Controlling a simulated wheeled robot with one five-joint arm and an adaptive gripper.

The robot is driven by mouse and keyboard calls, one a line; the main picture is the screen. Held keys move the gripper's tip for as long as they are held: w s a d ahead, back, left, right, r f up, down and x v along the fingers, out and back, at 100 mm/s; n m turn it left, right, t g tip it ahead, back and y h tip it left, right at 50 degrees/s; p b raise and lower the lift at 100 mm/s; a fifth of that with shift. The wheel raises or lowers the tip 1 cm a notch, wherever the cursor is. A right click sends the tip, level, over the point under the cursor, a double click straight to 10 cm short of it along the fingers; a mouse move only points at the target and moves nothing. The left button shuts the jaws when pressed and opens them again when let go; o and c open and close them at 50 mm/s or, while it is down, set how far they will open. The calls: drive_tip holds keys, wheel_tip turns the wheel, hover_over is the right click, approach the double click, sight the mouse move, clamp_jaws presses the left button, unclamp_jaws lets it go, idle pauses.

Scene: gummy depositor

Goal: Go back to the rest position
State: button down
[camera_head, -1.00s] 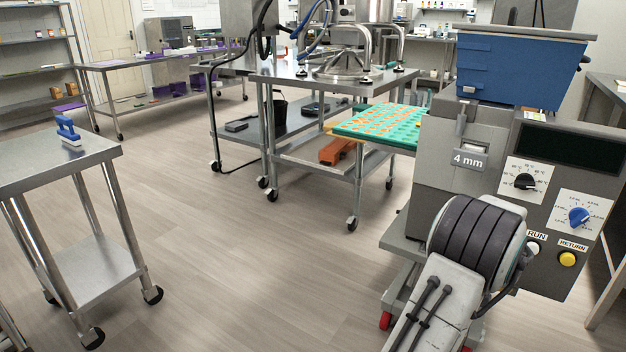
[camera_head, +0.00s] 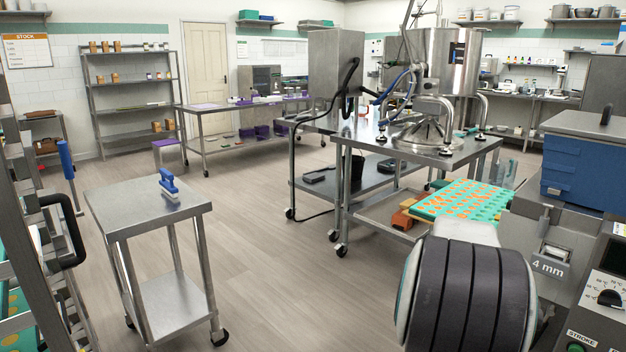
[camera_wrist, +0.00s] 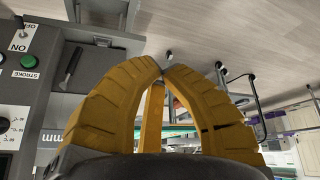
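My gripper (camera_wrist: 163,72) shows in the wrist view. A dark ribbed part of my arm covers the lower right and hides some of the depositor. My gripper does not show in the head view.
A steel cart (camera_head: 105,212) with a blue-handled tool (camera_head: 169,185) stands at the left, beside a rack (camera_head: 28,200). A green mould tray (camera_head: 423,211) with orange cavities sits behind the depositor. A steel table (camera_head: 350,130) carries a kettle. The floor between cart and depositor is clear.

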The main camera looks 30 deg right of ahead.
drive_tip(key=w+a+r+n+t+y+p, duration=0.15)
drive_tip(key=a+r+p, duration=0.35)
drive_tip(key=a, duration=0.5)
drive_tip(key=w+a+r+n+g+y+p, duration=0.1)
drive_tip(key=w+a+r+n+p, duration=0.2)
drive_tip(key=a+r, duration=0.6)
drive_tip(key=s+a+r+n+y+p, duration=0.1)
drive_tip(key=s+a+r+n+p, duration=0.1)
drive_tip(key=s+a+p, duration=0.3)
drive_tip(key=s+a+r+n+y+p, duration=0.1)
drive_tip(key=s+a+r+n+p, duration=0.2)
drive_tip(key=a, duration=1)
drive_tip(key=shift+s+a+r+p, duration=0.2)
drive_tip(key=shift+s+r+p, duration=0.3)
drive_tip(key=shift+s+p, duration=0.5)
drive_tip(key=shift+d+y, duration=0.1)
drive_tip(key=shift+y, duration=0.15)
